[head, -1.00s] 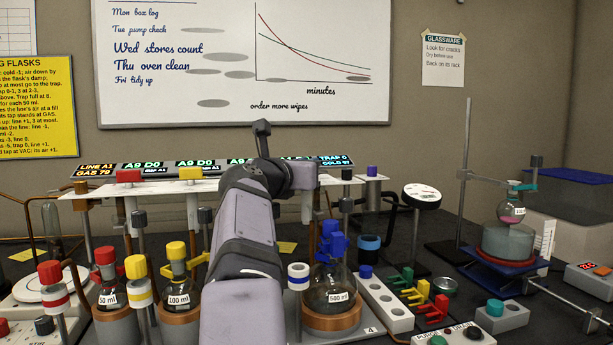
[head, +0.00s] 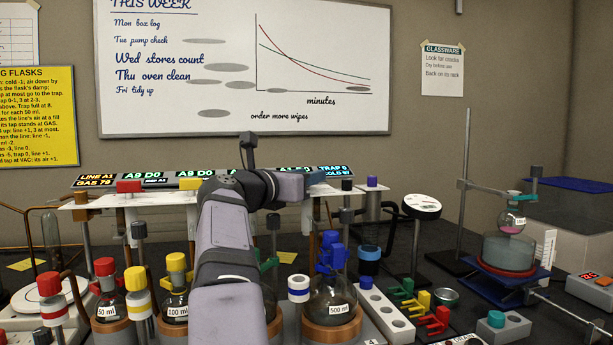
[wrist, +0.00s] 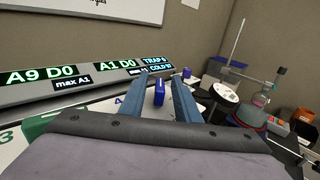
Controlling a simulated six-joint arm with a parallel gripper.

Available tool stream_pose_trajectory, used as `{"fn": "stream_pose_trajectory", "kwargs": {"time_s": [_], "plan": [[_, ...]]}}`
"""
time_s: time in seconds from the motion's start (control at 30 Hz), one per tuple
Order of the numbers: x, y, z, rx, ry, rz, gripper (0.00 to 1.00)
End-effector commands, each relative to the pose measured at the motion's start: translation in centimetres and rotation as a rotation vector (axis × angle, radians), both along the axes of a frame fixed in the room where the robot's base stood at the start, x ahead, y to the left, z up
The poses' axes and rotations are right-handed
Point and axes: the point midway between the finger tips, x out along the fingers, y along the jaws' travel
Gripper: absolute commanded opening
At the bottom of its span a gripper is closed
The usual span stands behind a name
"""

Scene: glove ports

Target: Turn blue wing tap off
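In the wrist view the blue wing tap (wrist: 158,92) shows upright between the two blue-grey fingers of my gripper (wrist: 158,78), with a gap on each side. The fingers are apart and empty. I cannot tell whether their tips reach level with the tap. A red wing tap (head: 128,186) and a yellow wing tap (head: 190,183) lie lengthwise along the rail. A green tap (wrist: 45,124) is partly hidden by my gripper in the wrist view.
A display strip (wrist: 80,73) runs behind the rail. Another blue-topped knob (head: 372,181) is at the rail's right end, with a round gauge (head: 422,206) beyond it. Flasks, including the 500 ml flask (head: 333,292), stand below in front.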

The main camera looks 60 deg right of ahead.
Motion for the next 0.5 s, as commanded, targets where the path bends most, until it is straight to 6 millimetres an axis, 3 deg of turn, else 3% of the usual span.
{"fn": "stream_pose_trajectory", "kwargs": {"time_s": [0.33, 0.5], "plan": [[0.0, 0.3, 0.1, -0.002, -0.001, 0.002, 0.29], [0.1, 1.8, 0.1, -0.003, -0.003, 0.005, 0.29]]}}
